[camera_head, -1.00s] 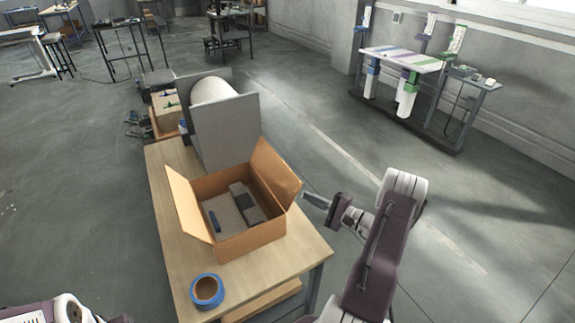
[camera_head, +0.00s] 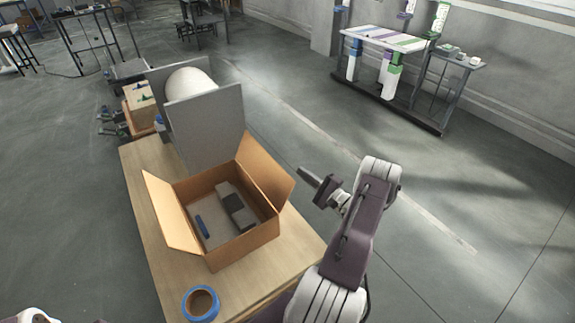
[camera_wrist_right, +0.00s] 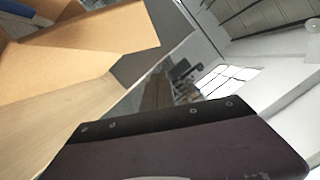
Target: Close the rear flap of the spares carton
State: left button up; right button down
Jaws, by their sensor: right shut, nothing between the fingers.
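The spares carton (camera_head: 243,248) is an open brown cardboard box on the wooden table. One flap (camera_head: 168,212) stands out from its left side and another flap (camera_head: 266,172) stands up, leaning outward, on its right side. I cannot tell for certain which is the rear flap. A grey block (camera_head: 236,207) and a dark blue bar (camera_head: 201,227) lie inside. My right gripper (camera_head: 308,177) is shut and empty, just right of the right flap's outer corner, seemingly apart from it. Cardboard (camera_wrist_right: 85,45) shows at upper left in the right wrist view. My left gripper is out of view.
A roll of blue tape (camera_head: 201,304) lies on the table (camera_head: 150,225) near its front edge. A grey panel (camera_head: 208,132) stands close behind the carton, with a white rounded object (camera_head: 190,84) beyond it. The floor right of the table is clear.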

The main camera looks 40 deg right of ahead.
aim_at(261, 168)
jog(key=w+a+r+p, duration=0.1)
jog(key=w+a, duration=0.3)
jog(key=w, duration=0.5)
jog(key=shift+w+a+r+p, duration=0.15)
jog(key=shift+a+r+p, duration=0.15)
jog(key=shift+r, duration=0.5)
jog(key=shift+d, duration=0.1)
